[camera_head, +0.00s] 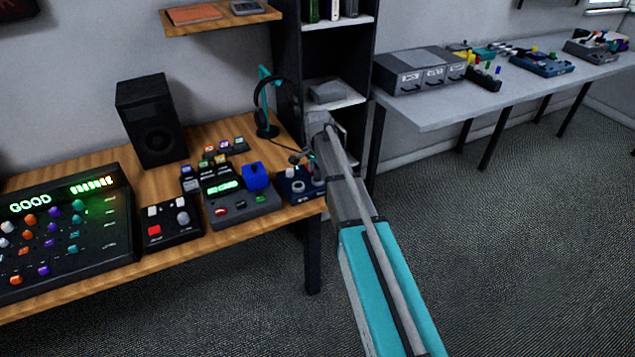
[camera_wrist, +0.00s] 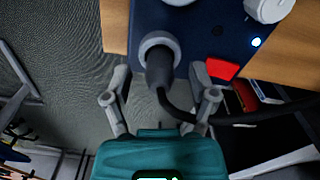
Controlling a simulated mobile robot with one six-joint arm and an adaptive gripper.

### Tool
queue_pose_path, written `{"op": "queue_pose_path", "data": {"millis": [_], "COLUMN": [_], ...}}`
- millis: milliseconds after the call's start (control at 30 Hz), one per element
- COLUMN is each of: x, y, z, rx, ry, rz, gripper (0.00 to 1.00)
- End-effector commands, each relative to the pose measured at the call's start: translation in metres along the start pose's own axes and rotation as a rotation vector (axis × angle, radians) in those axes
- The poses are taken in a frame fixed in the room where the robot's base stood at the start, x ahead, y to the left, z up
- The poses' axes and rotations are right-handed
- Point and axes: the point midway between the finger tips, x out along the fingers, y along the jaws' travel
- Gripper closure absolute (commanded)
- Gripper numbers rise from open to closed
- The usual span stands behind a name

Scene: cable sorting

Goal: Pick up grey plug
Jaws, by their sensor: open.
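The grey plug (camera_wrist: 160,68) sits upright-looking in a round light-grey collar (camera_wrist: 147,42) on a dark blue box (camera_wrist: 205,28) in the wrist view. A black cable leaves its lower end and curves right. My gripper (camera_wrist: 160,77) is open, with one finger on each side of the plug and visible gaps between. In the head view the same dark blue box (camera_head: 297,198) is at the right end of the wooden desk. My gripper (camera_head: 308,162) is over it there, small and partly hidden by my arm, and the plug cannot be made out clearly.
A light-grey knob (camera_wrist: 266,8) and a red square (camera_wrist: 222,69) are close by on the box. A console with a blue block (camera_head: 256,176) stands left of the box on the wooden desk (camera_head: 265,222). A dark shelf (camera_head: 290,60) rises behind.

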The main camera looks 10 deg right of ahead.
Motion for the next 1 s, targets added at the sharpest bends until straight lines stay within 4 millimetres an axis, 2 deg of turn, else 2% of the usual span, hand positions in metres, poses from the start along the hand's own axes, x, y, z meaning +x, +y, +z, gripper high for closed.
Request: {"op": "queue_pose_path", "data": {"millis": [667,1000], "x": [0.0027,0.0027], "y": [-0.0001,-0.0001], "z": [0.0001,0.0001], "rx": [0.0,0.0], "ry": [0.0,0.0], "rz": [0.0,0.0], "gripper": [0.25,0.87]}}
